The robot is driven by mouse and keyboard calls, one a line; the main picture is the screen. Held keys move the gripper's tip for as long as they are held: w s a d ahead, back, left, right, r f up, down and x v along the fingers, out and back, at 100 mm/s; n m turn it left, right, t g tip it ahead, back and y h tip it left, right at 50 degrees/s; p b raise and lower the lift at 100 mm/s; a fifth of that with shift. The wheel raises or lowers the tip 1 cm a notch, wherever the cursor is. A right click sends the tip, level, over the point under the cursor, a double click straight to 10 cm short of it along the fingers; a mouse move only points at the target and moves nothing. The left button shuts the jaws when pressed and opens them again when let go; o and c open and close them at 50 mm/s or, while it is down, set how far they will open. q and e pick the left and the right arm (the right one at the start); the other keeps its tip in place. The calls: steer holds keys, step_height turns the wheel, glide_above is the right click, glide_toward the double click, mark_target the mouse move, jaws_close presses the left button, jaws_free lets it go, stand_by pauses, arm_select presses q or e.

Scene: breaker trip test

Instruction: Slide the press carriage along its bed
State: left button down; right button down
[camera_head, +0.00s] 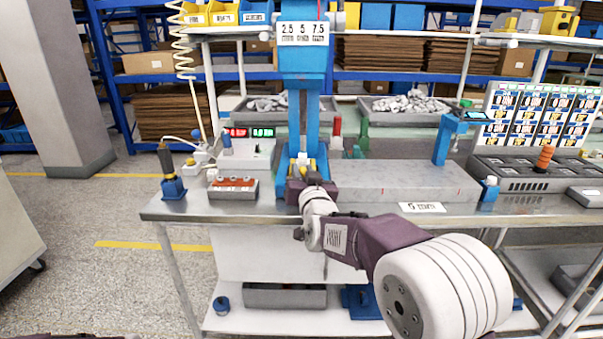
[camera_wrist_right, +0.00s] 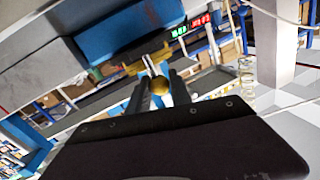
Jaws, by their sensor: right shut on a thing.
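The blue press carriage (camera_head: 302,65) stands upright at the left end of a long grey bed (camera_head: 410,180) on the bench. It bears a sign reading 2.5, 5 and 7.5. My right gripper (camera_head: 305,176) is at the foot of the carriage, and my arm hides part of it. In the right wrist view a brass-yellow round knob (camera_wrist_right: 159,85) sits between the two dark fingers of my right gripper (camera_wrist_right: 158,92), which is shut on it. The blue body of the press (camera_wrist_right: 130,30) is beyond it. My left gripper is not in view.
A blue post (camera_head: 446,142) stands near the bed's right end. A box with red tops (camera_head: 233,187) and a blue-based joystick (camera_head: 171,178) are to the left. A rack with an orange knob (camera_head: 544,158) is to the right. The bed's top right of the carriage looks clear.

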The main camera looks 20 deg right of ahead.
steer(key=shift+a, duration=0.15)
steer(key=c, duration=1.5)
jaws_free()
steer(key=o, duration=0.3)
steer(key=shift+w+a, duration=0.1)
steer(key=shift+a, duration=0.1)
steer(key=shift+d, duration=0.1)
steer(key=shift+s, duration=0.2)
steer(key=s, duration=0.5)
steer(key=s+p, duration=0.1)
steer(key=s, duration=0.2)
steer(key=shift+s+a, duration=0.35)
steer(key=shift+a, duration=0.05)
